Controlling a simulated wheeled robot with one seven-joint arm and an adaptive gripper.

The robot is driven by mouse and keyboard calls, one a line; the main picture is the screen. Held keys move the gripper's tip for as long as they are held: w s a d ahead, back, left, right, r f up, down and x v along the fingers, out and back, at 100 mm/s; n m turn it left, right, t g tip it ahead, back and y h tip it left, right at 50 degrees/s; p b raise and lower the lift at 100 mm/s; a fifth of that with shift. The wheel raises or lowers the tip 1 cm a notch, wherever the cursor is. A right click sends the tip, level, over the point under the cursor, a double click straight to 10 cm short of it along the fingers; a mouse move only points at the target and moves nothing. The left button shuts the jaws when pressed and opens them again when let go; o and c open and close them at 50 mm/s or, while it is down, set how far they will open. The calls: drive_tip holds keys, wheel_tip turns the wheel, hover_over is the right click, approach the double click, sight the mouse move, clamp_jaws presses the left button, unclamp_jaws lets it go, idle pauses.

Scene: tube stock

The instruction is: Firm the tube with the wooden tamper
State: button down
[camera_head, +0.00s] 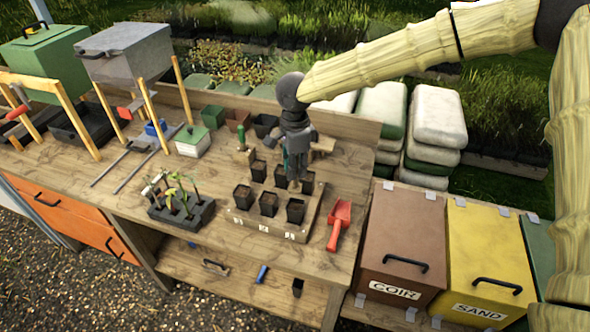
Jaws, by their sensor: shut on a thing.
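My gripper (293,183) points down over the right side of a wooden rack (234,218) on the bench. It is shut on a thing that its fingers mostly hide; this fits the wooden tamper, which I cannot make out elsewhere. The rack holds several black, square tubes filled with dark soil, in two rows. Its front row has a left tube (242,196), a middle tube (268,203) and a right tube (295,210). The fingertips are just behind and above the right front tube. I cannot tell whether the held thing touches any soil.
A red scoop (339,225) lies right of the rack. A black tray of seedlings (190,222) stands left. A green-handled tool (241,138) stands in a wooden block behind. Coir (405,235) and sand (487,255) bins stand right.

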drive_tip(key=shift+r, duration=1.05)
